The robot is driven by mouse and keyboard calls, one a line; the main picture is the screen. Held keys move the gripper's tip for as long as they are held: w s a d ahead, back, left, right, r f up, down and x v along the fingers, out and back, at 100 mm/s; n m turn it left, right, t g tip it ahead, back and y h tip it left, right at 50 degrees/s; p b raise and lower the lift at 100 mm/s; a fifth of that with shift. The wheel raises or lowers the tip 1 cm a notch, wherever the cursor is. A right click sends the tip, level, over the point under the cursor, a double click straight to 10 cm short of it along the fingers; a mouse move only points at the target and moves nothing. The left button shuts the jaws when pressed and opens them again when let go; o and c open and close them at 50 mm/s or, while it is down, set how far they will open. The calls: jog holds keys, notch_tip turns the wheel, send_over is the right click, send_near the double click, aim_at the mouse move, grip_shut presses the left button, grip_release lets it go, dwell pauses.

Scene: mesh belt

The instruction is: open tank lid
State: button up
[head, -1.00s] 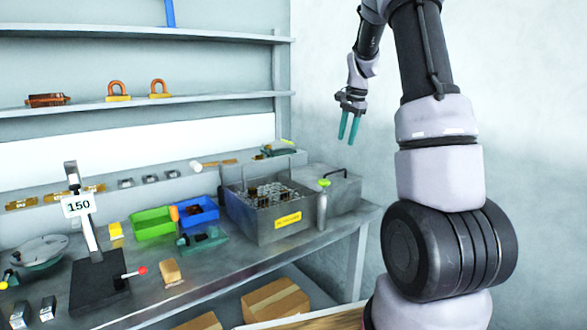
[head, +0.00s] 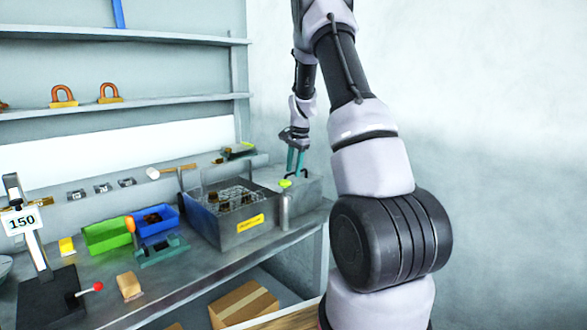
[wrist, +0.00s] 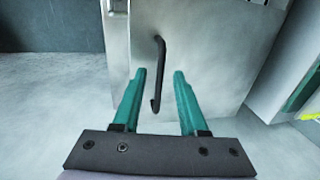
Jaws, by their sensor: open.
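The tank (head: 300,190) is a grey metal box at the right end of the bench, and its flat lid (wrist: 205,70) fills much of the wrist view. A black bar handle (wrist: 159,68) stands on the lid. My gripper (wrist: 160,74) has two teal fingers, apart and empty. In the wrist view the handle lies between the fingers in the picture; I cannot tell whether it is between them in depth. In the head view my gripper (head: 295,172) points down over the tank, and its tips hide the handle.
A grey basket tank with a yellow label (head: 250,223) stands left of the tank. A grey cylinder with a green top (head: 284,207) is at the front. A hammer (head: 165,172) lies behind.

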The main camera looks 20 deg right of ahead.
grip_shut()
dwell(1.5)
